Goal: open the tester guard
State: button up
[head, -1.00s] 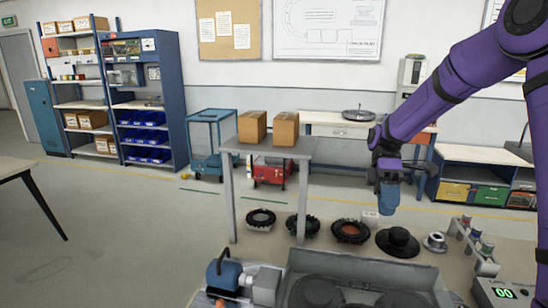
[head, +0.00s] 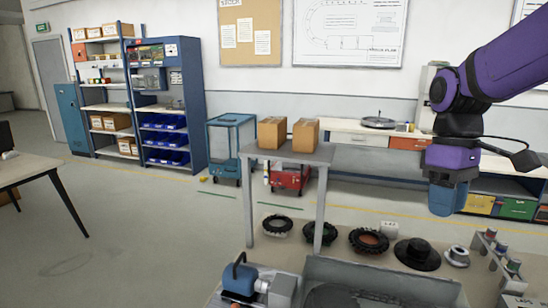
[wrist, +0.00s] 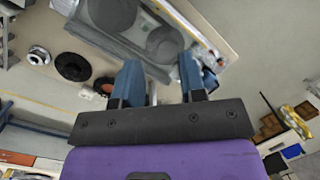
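My gripper (head: 442,208) hangs from the purple arm at the right of the head view, above the bench and apart from everything. In the wrist view its two blue fingers (wrist: 160,64) are spread with nothing between them. A blue and grey machine (head: 243,279) stands at the bench's near left, cut by the lower edge; its blue part shows behind the right finger in the wrist view (wrist: 209,80). I cannot tell whether it is the tester, and I make out no guard clearly. A grey tray (head: 385,272) with dark round parts lies right of the machine.
Several black ring parts, including an orange-centred one (head: 368,241), and a black hub (head: 417,253) line the bench's far side. A rack of small cylinders (head: 497,251) is at the right. A grey stand (head: 331,152) bears two cardboard boxes (head: 305,135).

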jog(key=s+d+r+m+t, duration=0.1)
jog(key=s+r+m+t, duration=0.2)
jog(key=s+m+t, duration=0.3)
jog(key=shift+s+d+t, duration=0.2)
jog(key=shift+s+t, duration=0.7)
jog(key=shift+s, duration=1.55)
jog(key=shift+w+r, duration=0.1)
